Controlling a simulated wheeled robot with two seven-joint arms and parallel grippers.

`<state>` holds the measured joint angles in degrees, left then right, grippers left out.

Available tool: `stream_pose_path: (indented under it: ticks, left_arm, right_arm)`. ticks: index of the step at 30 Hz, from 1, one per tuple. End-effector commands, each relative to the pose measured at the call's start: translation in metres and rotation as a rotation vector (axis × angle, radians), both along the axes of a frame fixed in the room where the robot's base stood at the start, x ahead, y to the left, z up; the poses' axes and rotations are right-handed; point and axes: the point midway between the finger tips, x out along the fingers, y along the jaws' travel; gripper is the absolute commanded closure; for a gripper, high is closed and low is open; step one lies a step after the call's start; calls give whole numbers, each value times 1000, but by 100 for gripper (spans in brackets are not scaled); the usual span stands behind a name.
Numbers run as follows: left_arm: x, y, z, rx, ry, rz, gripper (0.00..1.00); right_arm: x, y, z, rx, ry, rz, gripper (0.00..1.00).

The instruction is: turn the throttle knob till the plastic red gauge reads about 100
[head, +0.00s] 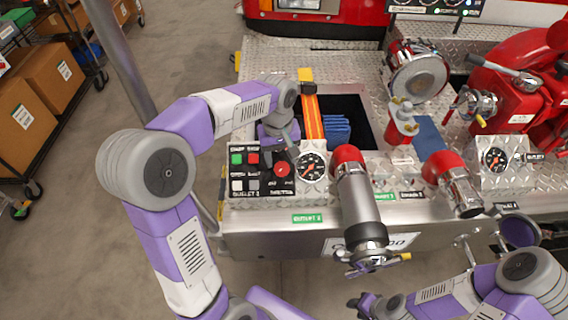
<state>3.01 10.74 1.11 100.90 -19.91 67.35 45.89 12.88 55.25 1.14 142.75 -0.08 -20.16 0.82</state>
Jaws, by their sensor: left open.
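A second gauge (495,158) is at the right. A red-capped metal outlet pipe (358,205) juts forward right of the near gauge. Behind the panel is an open bin with orange straps (312,117) and a blue folded item (337,129). Shelves with boxes (50,75) stand left.

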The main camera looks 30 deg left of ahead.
Motion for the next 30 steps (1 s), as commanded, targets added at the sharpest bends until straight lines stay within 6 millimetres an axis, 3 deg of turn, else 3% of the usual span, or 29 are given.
stream_pose_path:
  ticks: [1,6,18,26,30]
  left_arm:
    - [0,0,-13,-1,2,0,44]
    - [1,-1,-34,-1,1,0,44]
    - [1,-1,-42,-1,-1,0,44]
    - [1,-1,-42,-1,-1,0,82]
    - [1,-2,-41,1,1,-3,85]
  right_arm:
    - [0,0,-7,0,0,0,62]
    - [0,0,-16,0,0,0,62]
    - [0,0,-17,0,-1,0,62]
    - [0,0,-17,0,-1,0,62]
    - [0,0,-17,0,-1,0,62]
